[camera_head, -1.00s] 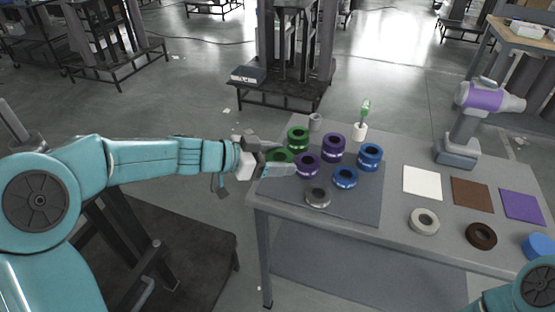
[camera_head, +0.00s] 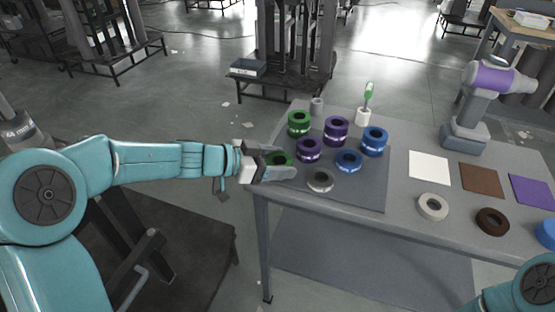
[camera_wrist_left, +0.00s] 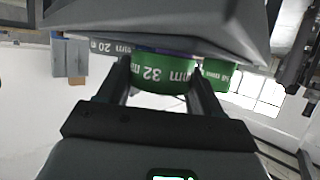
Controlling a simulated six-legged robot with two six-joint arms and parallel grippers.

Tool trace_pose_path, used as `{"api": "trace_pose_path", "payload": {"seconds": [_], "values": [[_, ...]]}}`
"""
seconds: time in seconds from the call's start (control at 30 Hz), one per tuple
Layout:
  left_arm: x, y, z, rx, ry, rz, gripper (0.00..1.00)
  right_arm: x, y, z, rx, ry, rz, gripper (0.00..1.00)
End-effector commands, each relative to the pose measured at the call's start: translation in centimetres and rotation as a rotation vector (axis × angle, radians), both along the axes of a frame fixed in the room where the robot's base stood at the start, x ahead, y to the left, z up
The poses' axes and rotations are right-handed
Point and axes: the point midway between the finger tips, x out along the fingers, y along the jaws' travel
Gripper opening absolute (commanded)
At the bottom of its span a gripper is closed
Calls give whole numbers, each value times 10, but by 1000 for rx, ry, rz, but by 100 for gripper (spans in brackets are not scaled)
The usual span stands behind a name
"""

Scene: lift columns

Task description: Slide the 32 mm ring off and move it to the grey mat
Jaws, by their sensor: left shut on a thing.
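My left gripper (camera_head: 277,166) is at the left edge of the table and shut on a green ring (camera_head: 279,158). In the left wrist view the held green ring (camera_wrist_left: 160,76) sits between the two fingers, with "32 mm" in white on its side. A dark grey mat (camera_head: 362,196) lies under the other rings, to the right of the gripper. Whether the held ring touches the mat or hangs above it I cannot tell. My right gripper is not in view; only part of my right arm shows at the lower right.
Green (camera_head: 299,123), purple (camera_head: 309,150) and blue (camera_head: 348,161) rings or stacks and a grey ring (camera_head: 320,181) stand close by on the mat. White (camera_head: 429,167), brown (camera_head: 482,178) and purple (camera_head: 532,190) squares lie further right, near a purple-grey device (camera_head: 487,85).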

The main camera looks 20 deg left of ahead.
Motion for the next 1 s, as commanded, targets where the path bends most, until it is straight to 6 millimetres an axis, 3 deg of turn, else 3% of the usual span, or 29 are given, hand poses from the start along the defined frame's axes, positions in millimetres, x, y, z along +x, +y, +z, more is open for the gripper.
{"api": "trace_pose_path", "payload": {"seconds": [0.03, 0.1, 0.47, 0.57, 1.0], "values": [[0, 0, 1, -1, -1, 0, 75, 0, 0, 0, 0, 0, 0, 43], [0, 0, 1, -1, -1, 0, 95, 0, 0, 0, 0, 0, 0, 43], [-3, 4, 3, 0, 0, 1, 95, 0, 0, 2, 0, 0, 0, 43], [-11, 14, 10, 0, 0, 3, 95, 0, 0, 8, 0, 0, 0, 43], [-78, 92, 52, 0, 0, 4, 95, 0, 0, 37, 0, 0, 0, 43]]}}
